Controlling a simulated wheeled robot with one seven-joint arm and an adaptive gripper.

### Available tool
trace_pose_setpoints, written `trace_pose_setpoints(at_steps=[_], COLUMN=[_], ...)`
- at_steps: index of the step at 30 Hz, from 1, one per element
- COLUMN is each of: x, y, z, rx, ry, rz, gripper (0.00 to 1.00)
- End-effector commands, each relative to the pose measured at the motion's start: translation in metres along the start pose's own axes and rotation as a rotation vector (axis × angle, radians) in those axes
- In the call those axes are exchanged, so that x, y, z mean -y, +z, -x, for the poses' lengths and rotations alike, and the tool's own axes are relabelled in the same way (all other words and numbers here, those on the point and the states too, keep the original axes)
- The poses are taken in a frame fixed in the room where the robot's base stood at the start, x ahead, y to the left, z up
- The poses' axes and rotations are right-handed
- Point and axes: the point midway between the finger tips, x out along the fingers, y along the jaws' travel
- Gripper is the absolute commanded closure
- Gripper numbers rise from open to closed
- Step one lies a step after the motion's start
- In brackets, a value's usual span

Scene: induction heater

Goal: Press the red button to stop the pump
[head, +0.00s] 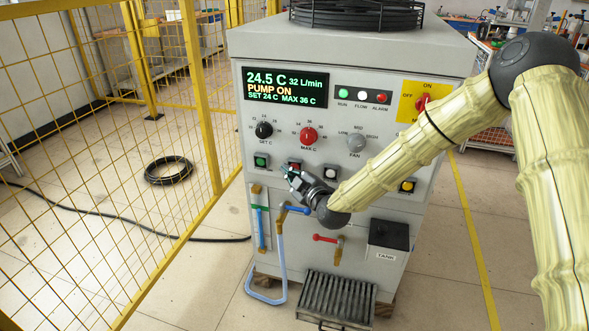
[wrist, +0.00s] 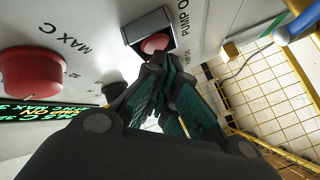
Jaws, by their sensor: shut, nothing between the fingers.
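The red button (wrist: 154,43) sits in a dark square housing with a "PUMP O…" label partly cut off in the wrist view. In the head view the red button (head: 295,165) shows just above my gripper (head: 288,175). My gripper (wrist: 158,62) is shut and empty, its fingertips right at the button's near edge. I cannot tell whether they touch it. The display (head: 285,88) on the cabinet reads "PUMP ON", 24.5 C and 32 L/min.
Beside the red button are a green button (head: 261,161) and a white button (head: 330,173). The red MAX C knob (wrist: 30,73) stands out close to my gripper. Below are a blue-handled valve (head: 292,209) and a red-handled valve (head: 325,238). A yellow mesh fence (head: 185,120) is left.

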Motion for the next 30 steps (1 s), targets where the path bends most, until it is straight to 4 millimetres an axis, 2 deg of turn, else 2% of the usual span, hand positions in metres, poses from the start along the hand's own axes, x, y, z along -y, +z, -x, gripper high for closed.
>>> trace_pose_setpoints(at_steps=[30], x=[-0.0041], y=[0.0036], z=[-0.0052], rx=[0.0], ry=[0.001], rz=[0.001], gripper=[1.0])
